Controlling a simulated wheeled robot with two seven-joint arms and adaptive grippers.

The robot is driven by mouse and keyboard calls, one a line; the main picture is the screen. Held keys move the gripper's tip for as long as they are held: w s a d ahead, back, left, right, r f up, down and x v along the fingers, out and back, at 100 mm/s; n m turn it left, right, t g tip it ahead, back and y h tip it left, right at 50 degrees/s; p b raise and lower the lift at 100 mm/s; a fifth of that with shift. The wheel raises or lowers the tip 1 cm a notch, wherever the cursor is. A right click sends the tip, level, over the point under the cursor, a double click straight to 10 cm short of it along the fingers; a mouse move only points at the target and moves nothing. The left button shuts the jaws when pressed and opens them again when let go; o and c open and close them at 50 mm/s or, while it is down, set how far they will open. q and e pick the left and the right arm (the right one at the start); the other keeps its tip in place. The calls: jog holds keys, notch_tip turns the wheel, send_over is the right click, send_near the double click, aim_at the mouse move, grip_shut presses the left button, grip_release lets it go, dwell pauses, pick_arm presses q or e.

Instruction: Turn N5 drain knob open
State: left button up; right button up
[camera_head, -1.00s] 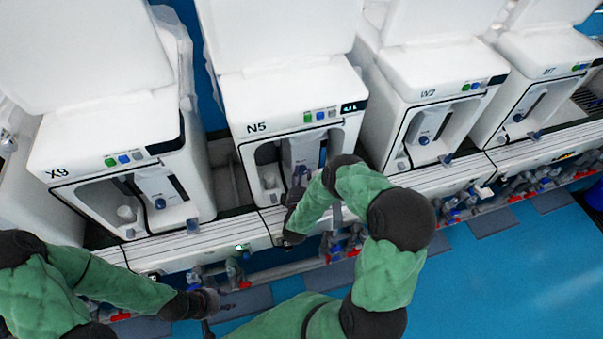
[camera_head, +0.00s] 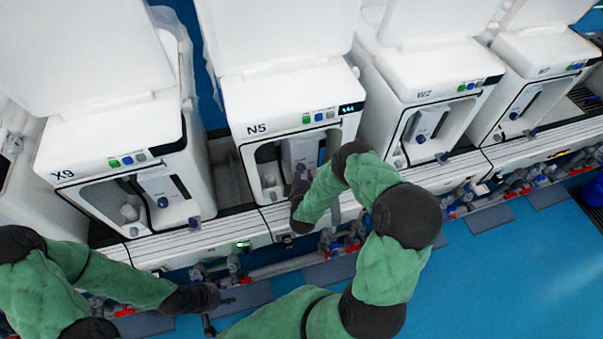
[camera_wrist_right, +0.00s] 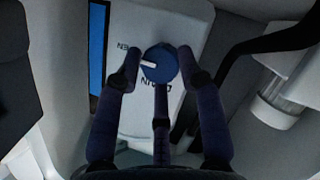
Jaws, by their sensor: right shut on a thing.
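The N5 unit (camera_head: 290,118) is white with an open front bay, in the middle of the head view. In the right wrist view, its blue drain knob (camera_wrist_right: 159,64) sits on a white panel (camera_wrist_right: 150,120), with upside-down lettering partly hidden. The knob's white mark points left, towards the letters "EN". My right gripper (camera_wrist_right: 160,70) is shut on the knob, fingers around it; in the head view it reaches into the N5 bay. My left gripper (camera_head: 208,303) hangs low in front of X9 and N5, away from the knob; its jaws are too small to read.
The X9 unit (camera_head: 115,145) stands left of N5, and the W2 unit (camera_head: 425,90) stands right. A white ledge (camera_head: 190,240) and pipes with red valves (camera_head: 335,246) run along the front. Blue floor (camera_head: 500,280) is clear at lower right.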

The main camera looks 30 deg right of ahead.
jog(key=shift+s+f, duration=0.2)
jog(key=shift+f, duration=0.05)
jog(key=o, duration=1.1)
jog(key=shift+c, duration=0.2)
jog(key=shift+o, duration=0.2)
jog(key=shift+w+d, duration=0.1)
jog(key=shift+w, duration=0.05)
jog(key=shift+r, duration=0.15)
jog(key=shift+s+a+r, duration=0.15)
jog(key=shift+s+a, duration=0.2)
jog(key=shift+s, duration=0.1)
jog(key=v, duration=1.1)
